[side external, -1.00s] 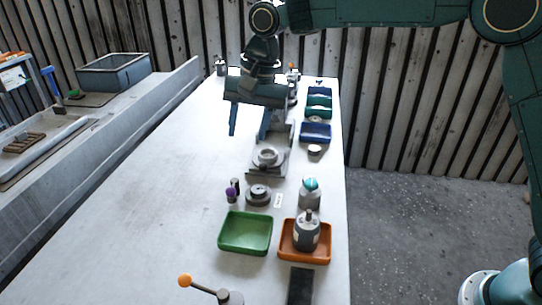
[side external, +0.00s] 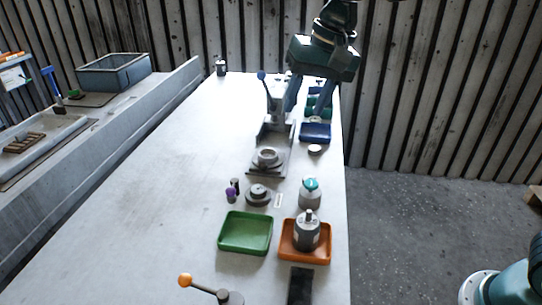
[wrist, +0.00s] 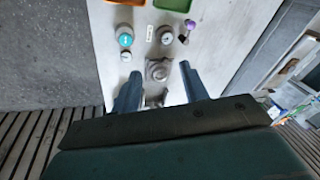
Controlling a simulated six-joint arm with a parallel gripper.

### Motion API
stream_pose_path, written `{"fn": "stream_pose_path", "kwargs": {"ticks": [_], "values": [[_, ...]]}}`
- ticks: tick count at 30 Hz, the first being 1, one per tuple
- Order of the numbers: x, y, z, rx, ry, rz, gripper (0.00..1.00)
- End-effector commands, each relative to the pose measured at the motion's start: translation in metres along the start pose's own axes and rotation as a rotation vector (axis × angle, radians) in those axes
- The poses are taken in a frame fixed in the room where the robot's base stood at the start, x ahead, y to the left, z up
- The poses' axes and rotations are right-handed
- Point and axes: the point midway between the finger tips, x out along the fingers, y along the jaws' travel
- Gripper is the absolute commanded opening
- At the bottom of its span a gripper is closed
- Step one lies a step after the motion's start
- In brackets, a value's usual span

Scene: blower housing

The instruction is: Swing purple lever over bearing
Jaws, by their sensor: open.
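The purple-knobbed lever (side external: 231,195) stands beside a dark post, left of a round grey part (side external: 258,194) that looks like the bearing. In the wrist view the purple knob (wrist: 190,24) is at the top, right of the round grey part (wrist: 166,36). A grey press-like fixture (side external: 268,158) with a round seat and a blue-knobbed handle stands behind them. My gripper (side external: 308,108) is open and empty, high at the back right near the blue and green bins, far from the purple lever. In the wrist view its fingers (wrist: 161,95) are wide apart, with the fixture between and beyond them.
A green tray (side external: 245,249), an orange tray (side external: 284,252) holding a grey canister (side external: 306,231), and a teal-topped bottle (side external: 310,194) stand nearer the camera. An orange-knobbed lever (side external: 200,286) is at the front. A blue bin (side external: 316,141) is at the back right. The table's left is clear.

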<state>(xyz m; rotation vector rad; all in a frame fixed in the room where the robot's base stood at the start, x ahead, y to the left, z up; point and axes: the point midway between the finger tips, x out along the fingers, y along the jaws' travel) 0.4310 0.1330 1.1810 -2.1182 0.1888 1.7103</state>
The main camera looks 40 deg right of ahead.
Motion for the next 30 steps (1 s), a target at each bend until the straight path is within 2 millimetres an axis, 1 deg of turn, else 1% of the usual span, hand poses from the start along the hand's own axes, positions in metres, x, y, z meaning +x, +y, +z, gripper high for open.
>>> {"fn": "stream_pose_path", "kwargs": {"ticks": [7,16,21,30], "values": [[-0.018,0.024,0.013,-0.038,0.028,-0.003,0.44],[-0.033,0.048,0.028,-0.083,0.058,-0.004,0.44],[-0.037,0.055,0.034,-0.098,0.066,-0.003,0.44],[-0.038,0.058,0.036,-0.105,0.070,-0.002,0.44]]}}
